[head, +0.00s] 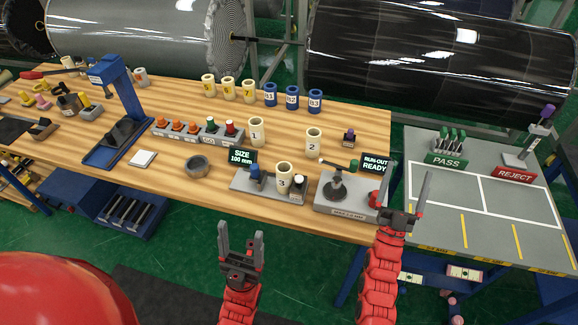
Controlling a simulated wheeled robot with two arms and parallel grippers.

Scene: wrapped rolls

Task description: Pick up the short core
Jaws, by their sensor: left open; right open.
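Three cream cores with numbers stand upright: core 1 (255,133) and core 2 (313,142) on the wooden table, core 3 (283,180) on the grey sizing fixture (245,182). I cannot tell from this view which one is the short core. The display (242,157) by the fixture reads "SIZE 100 mm". My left gripper (241,236) is open and empty, in front of the table's near edge. My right gripper (405,192) is open and empty, beside the run-out fixture at the table's right end.
The run-out fixture (345,203) has a display reading "RUN-OUT READY". Yellow-marked cores (228,89) and blue cores (292,97) stand behind. A rack of coloured plugs (185,135) is left of core 1. The grey PASS/REJECT table (450,232) is at right.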

